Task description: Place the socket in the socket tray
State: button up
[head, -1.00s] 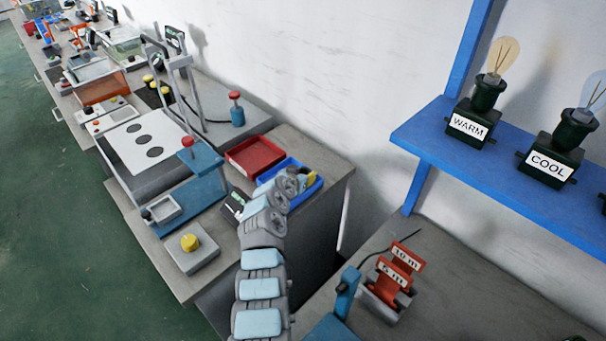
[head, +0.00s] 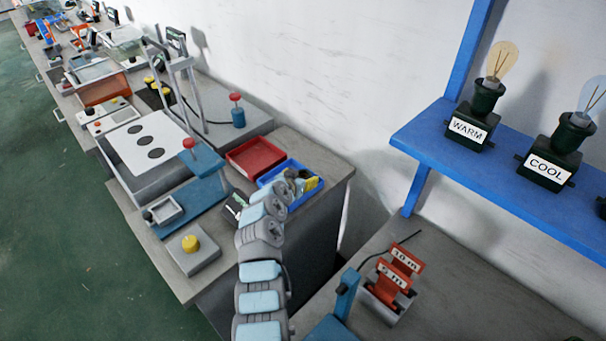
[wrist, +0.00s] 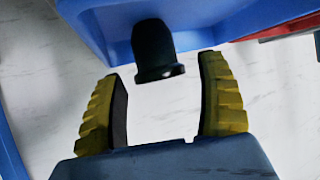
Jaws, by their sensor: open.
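A black socket (wrist: 153,50) shows in the wrist view between and just beyond my fingertips, against the blue tray (wrist: 95,22). I cannot tell whether it rests on the tray. My gripper (wrist: 163,82) has its two yellow-ribbed fingers spread wide, with a clear gap on both sides of the socket. In the head view the blue tray (head: 268,182) lies on the grey bench, and my gripper (head: 308,183) is at its right part. My wrist hides part of the tray, and the socket cannot be made out clearly there.
A red tray (head: 254,157) lies beside the blue tray, and its edge also shows in the wrist view (wrist: 275,31). The white wall is close behind. A press with a blue base (head: 192,190) and a box with a yellow button (head: 192,250) stand to the left.

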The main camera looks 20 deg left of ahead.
jog(key=shift+s+a+p, duration=0.15)
jog(key=shift+s+p, duration=0.1)
jog(key=shift+s, duration=1.65)
jog(key=shift+s+a+p, duration=0.15)
jog(key=shift+s+p, duration=0.1)
jog(key=shift+s, duration=1.6)
jog(key=shift+s+a+p, duration=0.15)
jog(key=shift+s+p, duration=0.1)
jog(key=shift+s, duration=1.65)
